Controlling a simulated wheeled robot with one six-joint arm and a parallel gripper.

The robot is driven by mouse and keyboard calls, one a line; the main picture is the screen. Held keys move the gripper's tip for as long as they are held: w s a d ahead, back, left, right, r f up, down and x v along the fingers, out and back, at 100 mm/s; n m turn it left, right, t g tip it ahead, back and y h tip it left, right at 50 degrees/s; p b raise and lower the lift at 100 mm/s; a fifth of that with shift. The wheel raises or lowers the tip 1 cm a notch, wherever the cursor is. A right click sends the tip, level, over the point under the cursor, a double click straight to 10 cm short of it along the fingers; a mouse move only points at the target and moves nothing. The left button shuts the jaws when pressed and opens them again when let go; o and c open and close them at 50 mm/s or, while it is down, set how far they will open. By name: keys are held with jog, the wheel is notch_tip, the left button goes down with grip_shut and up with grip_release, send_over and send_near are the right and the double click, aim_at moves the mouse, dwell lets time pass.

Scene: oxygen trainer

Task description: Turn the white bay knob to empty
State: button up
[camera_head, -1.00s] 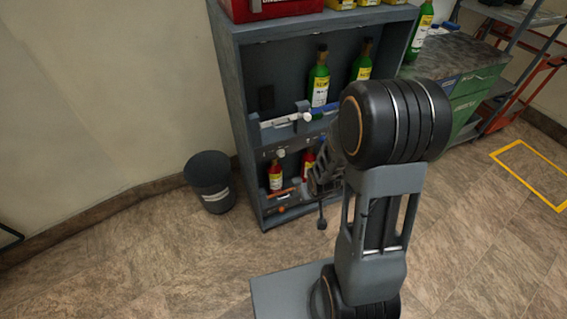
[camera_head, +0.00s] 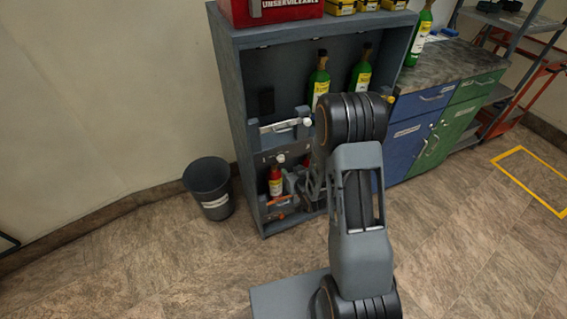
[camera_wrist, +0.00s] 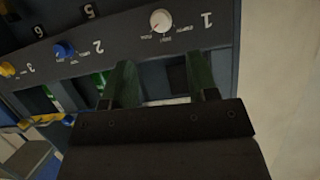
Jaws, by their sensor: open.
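In the wrist view the white bay knob (camera_wrist: 161,21) sits on the dark panel beside an upside-down number 1. A small reddish mark shows on its face; the tiny lettering around it is hard to read. My gripper (camera_wrist: 159,60) is open and empty, with its two green-tinted fingers apart. The knob appears just beyond the fingertips, between their lines, and I see no contact. In the head view the white knob (camera_head: 281,158) shows small on the cabinet's lower panel. My gripper there is largely hidden by my arm.
In the wrist view a blue knob (camera_wrist: 64,50) and a yellow knob (camera_wrist: 8,69) lie farther left on the panel. The grey cabinet (camera_head: 230,75) holds green bottles (camera_head: 318,78) and a red bottle (camera_head: 276,183). A bin (camera_head: 208,187) stands left of it.

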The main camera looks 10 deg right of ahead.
aim_at(282, 161)
jog(key=x, duration=0.9)
jog(key=shift+w+a+f, duration=0.1)
jog(key=shift+w, duration=0.1)
jog(key=c, duration=0.9)
jog(key=shift+c, duration=0.2)
